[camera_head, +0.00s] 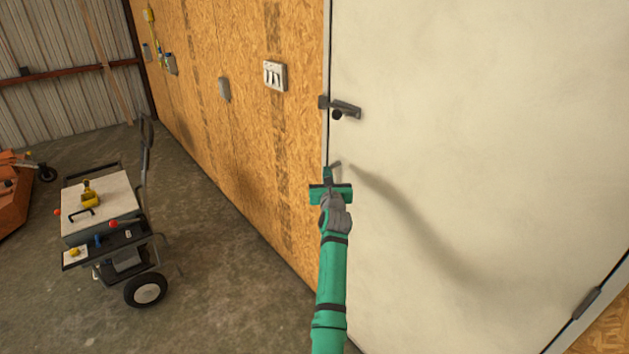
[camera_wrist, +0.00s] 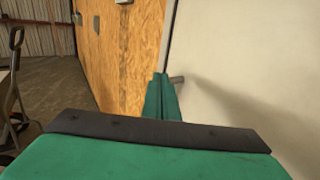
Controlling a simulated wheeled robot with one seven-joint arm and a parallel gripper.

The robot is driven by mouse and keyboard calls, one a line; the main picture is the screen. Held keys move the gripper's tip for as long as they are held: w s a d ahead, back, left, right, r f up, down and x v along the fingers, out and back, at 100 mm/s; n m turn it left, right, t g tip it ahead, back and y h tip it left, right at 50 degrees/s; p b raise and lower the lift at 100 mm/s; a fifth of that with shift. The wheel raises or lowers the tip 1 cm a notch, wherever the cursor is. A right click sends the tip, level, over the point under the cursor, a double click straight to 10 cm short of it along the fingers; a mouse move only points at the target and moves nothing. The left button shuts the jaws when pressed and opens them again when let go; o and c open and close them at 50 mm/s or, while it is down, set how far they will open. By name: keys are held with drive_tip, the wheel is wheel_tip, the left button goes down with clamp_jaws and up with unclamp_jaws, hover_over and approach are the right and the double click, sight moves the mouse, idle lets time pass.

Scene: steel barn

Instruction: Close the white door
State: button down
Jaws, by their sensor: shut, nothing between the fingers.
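The white door (camera_head: 480,130) fills the right of the head view, its latch edge lying along the orange board wall with no clear gap that I can see. A dark latch handle (camera_head: 342,108) sits at its upper left edge, and a hinge (camera_head: 586,302) shows at the lower right. My gripper (camera_head: 329,174) is shut and empty, close to the door's left edge below the handle; I cannot tell if it touches. In the wrist view the shut fingers (camera_wrist: 162,92) point at the edge of the door (camera_wrist: 240,75), with a small grey piece (camera_wrist: 176,79) beside them.
The orange board wall (camera_head: 225,130) carries a switch plate (camera_head: 275,75) and small boxes. A wheeled cart (camera_head: 100,210) with tools on top stands at the left, and an orange machine (camera_head: 14,190) is behind it. The concrete floor between cart and wall is clear.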

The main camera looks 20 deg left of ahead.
drive_tip(key=s+d+f+m+y, duration=0.1)
drive_tip(key=s+d+f+m, duration=0.25)
drive_tip(key=s+f, duration=0.65)
drive_tip(key=s+d+f+m, duration=0.2)
drive_tip(key=s+f+m, duration=0.4)
drive_tip(key=s, duration=0.8)
drive_tip(key=s+d+f+m+y, duration=0.1)
drive_tip(key=s+d+f+m, duration=0.2)
drive_tip(key=s+f, duration=0.75)
drive_tip(key=s+d+r+m+h, duration=0.2)
drive_tip(key=s+m, duration=0.7)
drive_tip(key=s, duration=0.5)
drive_tip(key=s+d+r+m+g+h, duration=0.1)
drive_tip(key=s+d+r+m+h, duration=0.1)
drive_tip(key=s+d+m, duration=0.3)
drive_tip(key=s+d+r+m+h, duration=0.2)
drive_tip(key=s+m, duration=1.1)
drive_tip(key=s, duration=1)
drive_tip(key=shift+s+d+r+g+h, duration=0.15)
drive_tip(key=shift+s+d+g+h, duration=0.25)
drive_tip(key=shift+d+h, duration=0.35)
